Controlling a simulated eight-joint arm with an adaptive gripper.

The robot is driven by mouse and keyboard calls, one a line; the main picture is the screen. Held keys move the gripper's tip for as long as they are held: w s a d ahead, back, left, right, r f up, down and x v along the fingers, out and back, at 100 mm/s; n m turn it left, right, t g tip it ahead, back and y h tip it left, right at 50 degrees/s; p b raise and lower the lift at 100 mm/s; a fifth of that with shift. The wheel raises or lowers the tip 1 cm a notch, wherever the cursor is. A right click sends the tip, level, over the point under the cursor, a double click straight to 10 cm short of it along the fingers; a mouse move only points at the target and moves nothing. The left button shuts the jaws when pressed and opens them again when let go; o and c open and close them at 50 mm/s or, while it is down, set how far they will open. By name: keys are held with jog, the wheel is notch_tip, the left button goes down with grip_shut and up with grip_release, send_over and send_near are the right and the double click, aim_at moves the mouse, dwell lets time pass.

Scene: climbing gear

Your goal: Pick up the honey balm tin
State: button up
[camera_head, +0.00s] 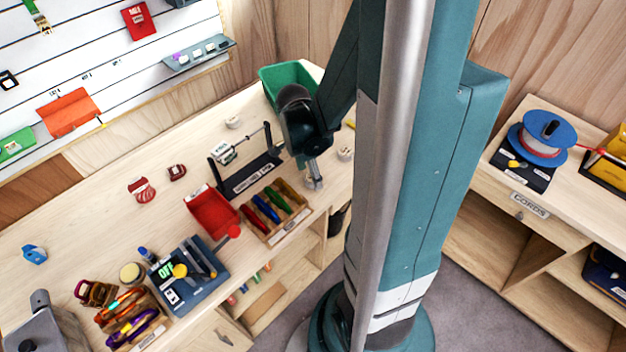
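No label reading honey balm can be made out. A round, pale yellow tin (131,273) lies on the wooden counter at lower left, between the carabiner box and the blue tray; it looks most like the honey balm tin. Two small whitish round items, one behind the black stand (233,122) and one near the counter's right edge (345,153), are too small to identify. My gripper (314,182) points down over the counter's front edge, right of the divided wooden box. It is far from the yellow tin. Its fingers are too small and edge-on to show any gap.
A green bin (285,80) stands behind my gripper. A cord shelf (530,204) stands at right.

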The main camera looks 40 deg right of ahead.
jog(key=shift+d+f, duration=0.15)
jog(key=shift+f, duration=0.65)
jog(key=shift+c, duration=0.5)
jog(key=c, duration=1)
jog(key=shift+r, duration=0.15)
jog(key=shift+r+p, duration=0.5)
jog(key=shift+r, duration=4.35)
